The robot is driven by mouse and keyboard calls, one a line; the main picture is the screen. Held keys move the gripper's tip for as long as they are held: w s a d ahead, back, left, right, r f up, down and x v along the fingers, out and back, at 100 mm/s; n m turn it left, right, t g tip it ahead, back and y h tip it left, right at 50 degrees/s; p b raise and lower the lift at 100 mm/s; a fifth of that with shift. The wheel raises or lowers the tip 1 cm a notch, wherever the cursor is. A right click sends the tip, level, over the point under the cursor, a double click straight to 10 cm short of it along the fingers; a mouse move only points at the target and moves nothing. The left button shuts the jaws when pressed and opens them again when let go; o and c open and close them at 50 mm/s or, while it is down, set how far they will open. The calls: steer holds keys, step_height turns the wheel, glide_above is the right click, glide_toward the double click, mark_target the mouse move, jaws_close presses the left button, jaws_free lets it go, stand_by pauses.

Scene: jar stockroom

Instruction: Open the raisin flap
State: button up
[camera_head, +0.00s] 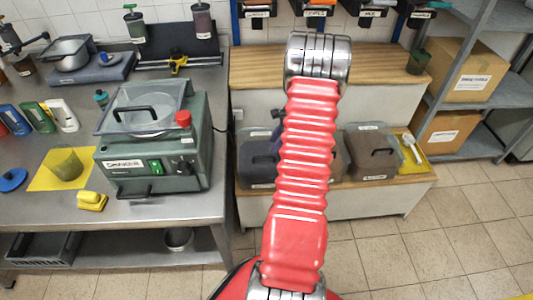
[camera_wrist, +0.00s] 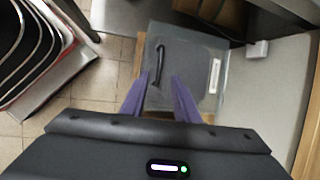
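In the wrist view, a grey see-through flap (camera_wrist: 190,62) with a black bar handle (camera_wrist: 160,62) and a white label lies in front of my gripper (camera_wrist: 160,84). The label is too small to read, so I cannot tell if this is the raisin flap. The flap looks closed. My gripper's two purple fingers are apart, with nothing between them; the handle's near end appears beyond the gap. I cannot tell if they touch it. In the head view, lidded bins with black handles stand on the low shelf: a dark one (camera_head: 257,165) and a brown-filled one (camera_head: 371,155).
My red arm hides the middle of the bin row in the head view. A wooden shelf board (camera_head: 385,68) runs above the bins. A yellow tray (camera_head: 412,155) with a white scoop lies right of them. A steel table (camera_head: 205,205) stands left; the tiled floor in front is clear.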

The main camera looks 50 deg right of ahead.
mark_target(266, 157)
steer(key=x, duration=0.9)
steer(key=shift+c, duration=0.7)
jaws_close()
steer(key=shift+d, duration=0.25)
steer(key=shift+r, duration=0.15)
